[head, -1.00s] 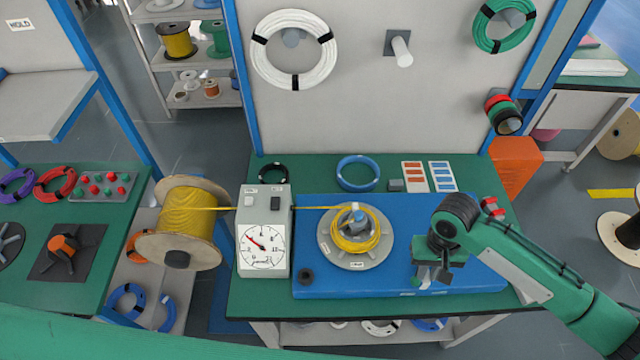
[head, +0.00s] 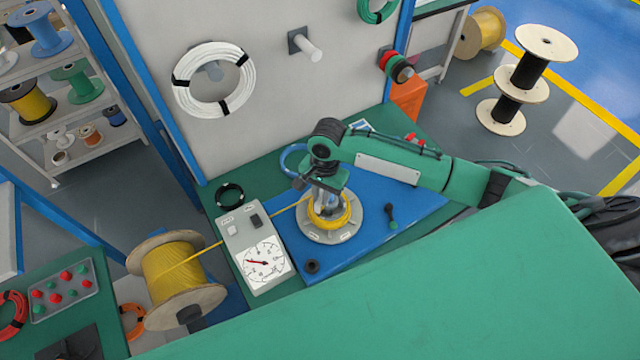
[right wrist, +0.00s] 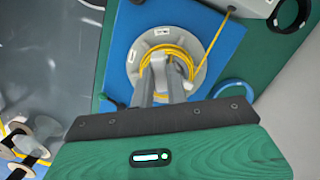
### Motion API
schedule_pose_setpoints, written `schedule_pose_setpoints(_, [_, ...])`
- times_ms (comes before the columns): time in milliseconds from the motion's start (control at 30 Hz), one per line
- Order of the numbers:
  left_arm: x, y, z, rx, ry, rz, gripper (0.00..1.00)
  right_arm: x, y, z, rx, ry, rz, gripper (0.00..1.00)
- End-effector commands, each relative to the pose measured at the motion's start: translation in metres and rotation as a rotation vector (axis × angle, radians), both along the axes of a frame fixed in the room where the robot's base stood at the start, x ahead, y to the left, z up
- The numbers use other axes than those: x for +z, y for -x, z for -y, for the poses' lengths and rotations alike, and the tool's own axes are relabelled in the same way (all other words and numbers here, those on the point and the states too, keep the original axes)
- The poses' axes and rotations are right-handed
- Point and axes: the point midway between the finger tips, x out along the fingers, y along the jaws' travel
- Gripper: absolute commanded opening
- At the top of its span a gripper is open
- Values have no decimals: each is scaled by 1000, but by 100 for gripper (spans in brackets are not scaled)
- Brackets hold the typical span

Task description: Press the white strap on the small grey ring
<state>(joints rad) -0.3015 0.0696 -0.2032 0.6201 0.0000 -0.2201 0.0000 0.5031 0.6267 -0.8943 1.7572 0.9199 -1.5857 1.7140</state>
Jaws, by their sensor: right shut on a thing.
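The grey disc (head: 354,222) lies flat on the blue board, with a yellow cable coil (head: 334,222) around its central hub and small white labels on its rim. In the right wrist view the disc (right wrist: 197,82) and coil (right wrist: 163,48) show just past the fingers. My right gripper (head: 326,200) points down over the middle of the coil. Its two fingers (right wrist: 163,72) are shut around what looks like the hub, which they mostly hide. I cannot make out a separate white strap or small grey ring. My left gripper is not in view.
Yellow cable runs from a wooden spool (head: 176,280) past a gauge box (head: 258,262) to the coil. A white coil (head: 214,79) hangs on the wall panel.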

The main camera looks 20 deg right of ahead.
Motion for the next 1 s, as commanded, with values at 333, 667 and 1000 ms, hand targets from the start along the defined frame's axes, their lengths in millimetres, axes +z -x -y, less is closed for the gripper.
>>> schedule_pose_setpoints(333, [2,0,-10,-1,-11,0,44,-12,-2,-1,-25,0,-3,2])
schedule_pose_setpoints(667, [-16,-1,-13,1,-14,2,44,-52,-1,-1,-22,-1,-1,2])
schedule_pose_setpoints(1000, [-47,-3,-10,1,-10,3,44,-79,-1,-1,-21,0,0,2])
